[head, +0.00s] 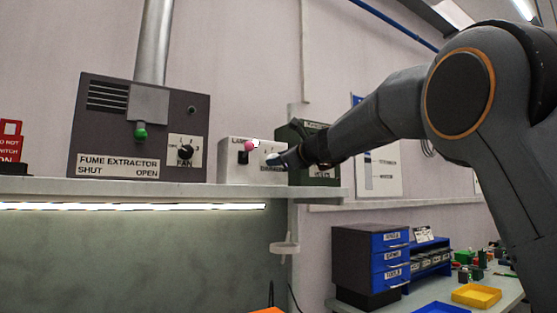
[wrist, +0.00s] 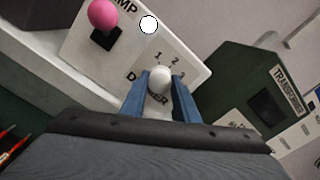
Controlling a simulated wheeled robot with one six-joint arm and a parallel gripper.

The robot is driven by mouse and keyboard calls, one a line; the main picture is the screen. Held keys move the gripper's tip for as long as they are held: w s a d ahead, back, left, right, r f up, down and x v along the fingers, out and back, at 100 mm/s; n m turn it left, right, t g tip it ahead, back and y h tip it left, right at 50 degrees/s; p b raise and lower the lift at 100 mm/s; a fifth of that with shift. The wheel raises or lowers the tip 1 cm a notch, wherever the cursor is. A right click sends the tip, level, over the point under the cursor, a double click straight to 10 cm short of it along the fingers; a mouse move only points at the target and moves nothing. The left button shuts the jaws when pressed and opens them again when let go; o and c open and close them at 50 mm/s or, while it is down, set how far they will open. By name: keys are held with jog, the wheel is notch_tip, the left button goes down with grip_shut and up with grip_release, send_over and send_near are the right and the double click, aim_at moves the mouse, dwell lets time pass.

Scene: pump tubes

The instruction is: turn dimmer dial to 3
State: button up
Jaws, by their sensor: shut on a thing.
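The white dimmer dial (wrist: 160,78) is a round knob on the front of the pale lamp box (head: 228,162). The numbers 1, 2 and 3 are printed around its upper side in the wrist view, with a partly covered DIMMER label below. My gripper (wrist: 162,82) has its blue fingers on both sides of the dial and is shut on it. In the head view my gripper (head: 279,160) reaches the right part of the box from the right, and the dial is hidden there. I cannot tell which number the dial points to.
A pink-knobbed lever (wrist: 103,15) and a round white light (wrist: 148,24) are on the same box. The green transformer box (wrist: 250,85) stands close on the right. The fume extractor (head: 110,125) with its FAN dial is left on the shelf (head: 150,188).

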jog(key=o, duration=1.1)
jog(key=shift+c, duration=0.2)
jog(key=shift+s, duration=0.1)
jog(key=b+v, duration=0.3)
jog(key=v, duration=0.4)
jog(key=shift+s+d, duration=0.2)
jog(key=shift+d, duration=0.05)
